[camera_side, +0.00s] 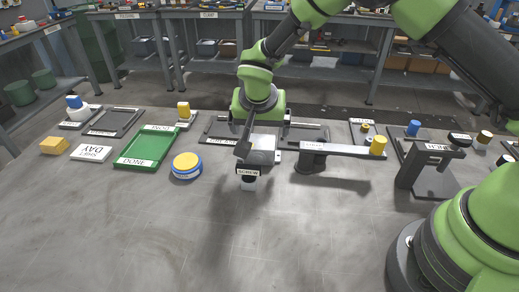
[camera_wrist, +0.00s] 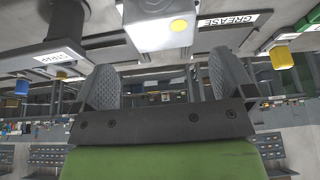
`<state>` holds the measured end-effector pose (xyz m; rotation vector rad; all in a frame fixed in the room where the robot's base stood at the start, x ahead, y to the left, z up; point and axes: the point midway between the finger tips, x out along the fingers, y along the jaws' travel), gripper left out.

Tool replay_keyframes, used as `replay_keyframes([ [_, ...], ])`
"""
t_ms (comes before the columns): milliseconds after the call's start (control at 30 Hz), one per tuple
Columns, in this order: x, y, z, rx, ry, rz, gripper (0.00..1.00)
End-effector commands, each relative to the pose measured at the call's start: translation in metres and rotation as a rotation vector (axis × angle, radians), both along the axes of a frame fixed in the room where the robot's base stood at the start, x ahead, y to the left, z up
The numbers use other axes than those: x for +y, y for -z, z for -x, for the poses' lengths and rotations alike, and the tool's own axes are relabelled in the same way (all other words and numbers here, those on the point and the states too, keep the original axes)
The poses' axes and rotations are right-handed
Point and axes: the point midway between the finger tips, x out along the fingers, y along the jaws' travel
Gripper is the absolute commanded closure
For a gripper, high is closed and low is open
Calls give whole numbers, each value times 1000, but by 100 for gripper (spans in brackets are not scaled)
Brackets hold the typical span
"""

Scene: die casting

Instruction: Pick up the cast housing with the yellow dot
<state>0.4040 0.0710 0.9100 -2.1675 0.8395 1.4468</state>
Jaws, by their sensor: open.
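The cast housing with the yellow dot (camera_wrist: 150,32) is a pale grey block at the top middle of the wrist view; the dot sits near its right side. My gripper (camera_wrist: 163,65) is open, with its two dark ridged fingers apart and nothing between them. The housing lies beyond the fingertips, roughly in line with the gap. In the side view a pale block (camera_side: 264,143), which looks like the housing, is beside and partly behind my gripper (camera_side: 244,146). The dot does not show there, and I cannot tell whether they touch.
A dark stand with a long arm (camera_side: 325,150) is to the right. A yellow-topped round tin (camera_side: 186,165) and a green tray (camera_side: 148,146) are left. The front table is clear.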

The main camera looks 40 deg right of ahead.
Motion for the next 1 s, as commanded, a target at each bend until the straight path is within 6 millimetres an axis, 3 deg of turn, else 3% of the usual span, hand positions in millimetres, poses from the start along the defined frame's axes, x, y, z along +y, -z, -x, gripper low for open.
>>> replay_keyframes([
  [500,-10,60,-15,2,2,0,0],
  [833,-12,66,-18,1,0,-1,0],
  [1000,-12,66,-18,1,0,-1,39],
])
